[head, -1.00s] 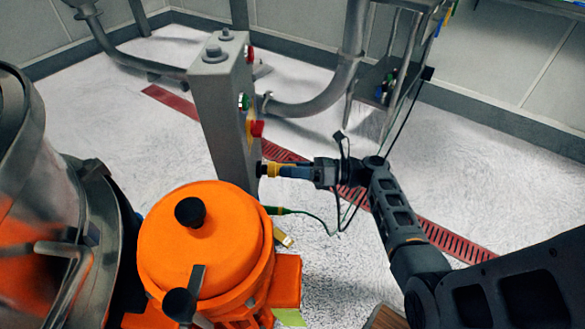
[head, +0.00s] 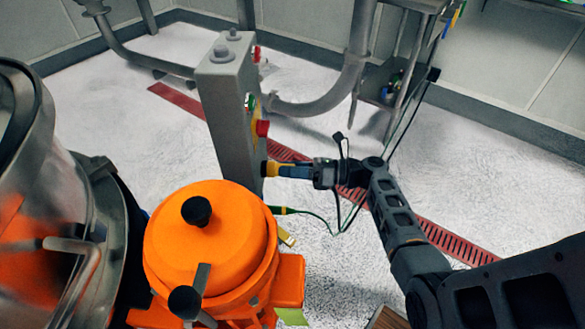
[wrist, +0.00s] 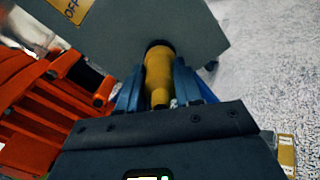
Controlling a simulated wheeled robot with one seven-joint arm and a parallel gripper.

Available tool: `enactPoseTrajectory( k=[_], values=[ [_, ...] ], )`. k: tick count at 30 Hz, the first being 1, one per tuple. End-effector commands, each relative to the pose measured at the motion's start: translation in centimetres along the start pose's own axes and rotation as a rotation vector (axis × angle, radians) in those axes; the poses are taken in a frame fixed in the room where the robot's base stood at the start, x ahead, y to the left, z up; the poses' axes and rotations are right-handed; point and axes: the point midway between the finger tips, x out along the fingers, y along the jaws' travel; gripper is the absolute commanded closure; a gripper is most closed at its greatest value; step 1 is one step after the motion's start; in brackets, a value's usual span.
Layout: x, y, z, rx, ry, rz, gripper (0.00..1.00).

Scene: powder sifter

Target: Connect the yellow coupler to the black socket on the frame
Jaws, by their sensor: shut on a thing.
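The yellow coupler (head: 272,168) is in my gripper (head: 284,171), whose blue fingers are shut on it from both sides. In the wrist view the coupler (wrist: 158,76) lies between the fingers and points straight at the grey frame. The black socket (wrist: 157,44) shows as a dark ring at the coupler's far end, on the frame's face. The coupler's tip meets or overlaps the socket in both views. I cannot tell whether it is seated. In the head view the socket (head: 264,168) is a small dark spot low on the frame post.
The grey frame post (head: 226,110) carries a red button (head: 262,128). An orange machine (head: 208,245) stands close by at the lower left, beside a steel vessel (head: 60,190). A green cable (head: 310,213) hangs below my gripper.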

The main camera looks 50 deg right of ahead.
Motion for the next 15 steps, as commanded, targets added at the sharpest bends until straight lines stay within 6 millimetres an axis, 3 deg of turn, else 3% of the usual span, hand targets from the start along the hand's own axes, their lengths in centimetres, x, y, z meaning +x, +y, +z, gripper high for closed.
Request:
enactPoseTrajectory(
  k=[4,5,15],
  values=[
    [0.22,0.02,0.05,0.0,0.0,0.0,0.99],
    [0.23,0.01,0.05,0.0,0.0,0.0,0.65],
    [0.2,0.01,0.02,0.0,0.0,0.0,0.36]
  ],
)
